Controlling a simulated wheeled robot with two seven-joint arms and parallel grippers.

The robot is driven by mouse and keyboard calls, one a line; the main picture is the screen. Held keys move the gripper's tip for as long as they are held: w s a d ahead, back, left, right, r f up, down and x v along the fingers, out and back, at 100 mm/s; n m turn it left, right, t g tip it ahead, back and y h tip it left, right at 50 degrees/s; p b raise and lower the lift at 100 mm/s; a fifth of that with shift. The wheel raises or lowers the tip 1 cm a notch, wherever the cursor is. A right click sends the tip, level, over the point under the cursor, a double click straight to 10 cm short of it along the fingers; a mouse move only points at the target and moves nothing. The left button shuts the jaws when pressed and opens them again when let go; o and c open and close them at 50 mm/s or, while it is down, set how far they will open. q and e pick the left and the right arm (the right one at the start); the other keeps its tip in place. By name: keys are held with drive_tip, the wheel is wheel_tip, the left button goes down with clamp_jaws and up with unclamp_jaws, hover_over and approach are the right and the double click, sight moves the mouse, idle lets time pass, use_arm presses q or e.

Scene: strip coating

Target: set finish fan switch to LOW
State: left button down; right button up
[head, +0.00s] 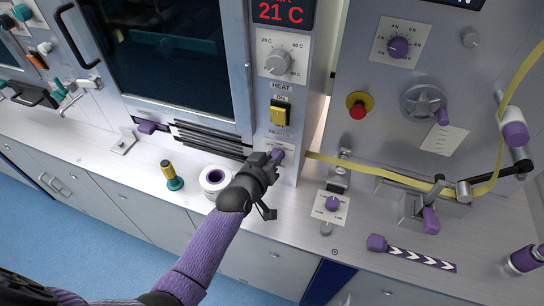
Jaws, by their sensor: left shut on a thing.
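A small light plate (289,146) with a purple knob (279,152) sits low on the grey column, under the yellow heater switch (280,113). I take this knob for the finish fan switch, but its lettering is too small to read. My left gripper (273,158) reaches up to the plate from below and is shut on the purple knob. The fingers cover part of the knob and plate, so the pointer and its setting are hidden. My right gripper is not in view.
Above are the heat dial (278,62) and a red 21 C display (281,12). A white roll (213,179) and a green-based bottle (172,176) stand left of my forearm. A yellow strip (375,171) runs right. Another purple knob (333,203) lies right.

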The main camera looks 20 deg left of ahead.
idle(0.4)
use_arm(q)
drive_tip(key=shift+d+m+y+p, duration=0.25)
drive_tip(key=shift+m+y+p, duration=0.35)
drive_tip(key=shift+m+p, duration=0.6)
drive_tip(key=c, duration=0.8)
unclamp_jaws()
drive_tip(key=shift+o, duration=1.3)
drive_tip(key=shift+w, duration=0.2)
drive_tip(key=shift+s, duration=0.1)
